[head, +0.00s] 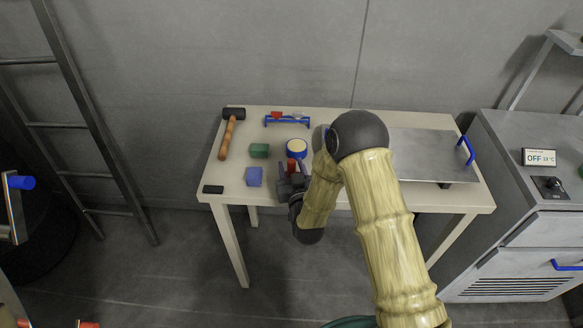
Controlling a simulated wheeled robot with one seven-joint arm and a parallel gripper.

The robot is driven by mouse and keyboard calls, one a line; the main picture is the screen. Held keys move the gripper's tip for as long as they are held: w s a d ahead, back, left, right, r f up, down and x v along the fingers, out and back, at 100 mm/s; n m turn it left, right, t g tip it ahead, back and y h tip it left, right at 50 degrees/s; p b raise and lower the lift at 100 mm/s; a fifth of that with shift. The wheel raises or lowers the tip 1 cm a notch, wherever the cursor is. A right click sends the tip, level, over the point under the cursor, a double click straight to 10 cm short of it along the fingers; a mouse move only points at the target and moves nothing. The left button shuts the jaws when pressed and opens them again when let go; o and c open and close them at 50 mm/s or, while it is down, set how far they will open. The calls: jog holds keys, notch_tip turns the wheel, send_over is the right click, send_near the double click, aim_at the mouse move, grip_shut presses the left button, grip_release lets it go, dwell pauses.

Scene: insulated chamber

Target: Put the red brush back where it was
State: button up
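My gripper (292,172) is low over the front middle of the white table (330,198). A small red piece (291,164) shows at its fingertips. It may be part of the red brush, but it is too small and too covered to tell. I cannot see whether the fingers are closed on it. Another small red thing (277,115) is at the blue rack (287,122) at the back of the table, beside a pale grey thing (298,115). No brush shape is clear in this view.
A round blue-and-cream container (297,148) stands just behind my gripper. A green block (260,150), a blue block (254,176), a mallet (229,132) and a black slab (213,189) lie to the left. A grey plate with a blue handle (466,150) covers the right side.

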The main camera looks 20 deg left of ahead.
jog(key=shift+w, duration=0.1)
jog(key=shift+s+a+r, duration=0.1)
jog(key=shift+s+r, duration=0.1)
jog(key=b+v, duration=0.2)
jog(key=v, duration=1)
jog(key=shift+w+f, duration=0.1)
jog(key=shift+w, duration=0.1)
dwell(0.4)
